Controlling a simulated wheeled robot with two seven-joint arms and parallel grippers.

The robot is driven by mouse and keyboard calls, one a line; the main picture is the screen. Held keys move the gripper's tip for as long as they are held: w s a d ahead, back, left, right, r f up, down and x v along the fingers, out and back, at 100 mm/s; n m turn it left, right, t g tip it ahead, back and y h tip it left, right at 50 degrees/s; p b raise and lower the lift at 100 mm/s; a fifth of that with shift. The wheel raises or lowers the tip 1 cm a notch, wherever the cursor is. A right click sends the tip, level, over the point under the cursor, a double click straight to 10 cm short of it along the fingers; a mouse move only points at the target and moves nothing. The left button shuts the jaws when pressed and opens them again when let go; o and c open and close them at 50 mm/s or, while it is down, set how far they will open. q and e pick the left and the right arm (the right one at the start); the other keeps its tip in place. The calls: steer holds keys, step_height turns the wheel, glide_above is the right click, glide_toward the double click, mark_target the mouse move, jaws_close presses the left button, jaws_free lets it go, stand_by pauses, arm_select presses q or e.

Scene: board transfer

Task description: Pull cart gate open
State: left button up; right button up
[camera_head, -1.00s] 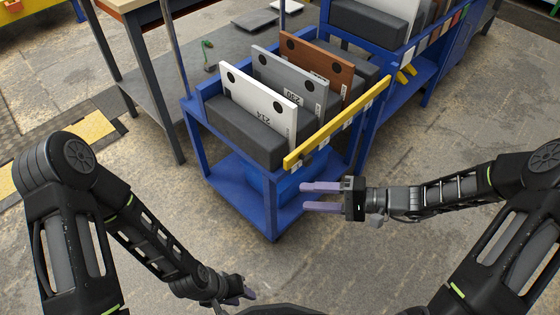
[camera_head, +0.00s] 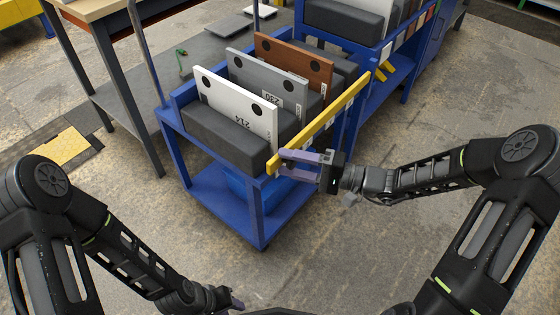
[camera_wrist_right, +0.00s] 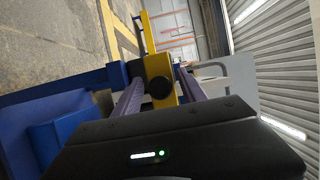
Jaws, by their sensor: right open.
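The cart gate is a yellow bar (camera_head: 322,124) across the near right side of the blue cart (camera_head: 205,190). My right gripper (camera_head: 283,164) is open at the near end of the bar. In the right wrist view the yellow bar (camera_wrist_right: 158,72), with a round black knob (camera_wrist_right: 160,88), shows between the two purple fingers (camera_wrist_right: 158,92); I cannot tell whether they touch it. My left gripper (camera_head: 232,300) is low at the bottom of the head view, away from the cart, and its fingers are too small to judge.
The cart carries a white board (camera_head: 236,108), a grey board (camera_head: 266,84) and a brown board (camera_head: 293,62) standing in dark foam (camera_head: 222,136). A workbench (camera_head: 120,75) stands to the left. A second blue rack (camera_head: 385,50) is behind. The floor in front is clear.

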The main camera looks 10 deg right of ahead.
steer(key=shift+x, duration=1.3)
jaws_close()
stand_by(0.5)
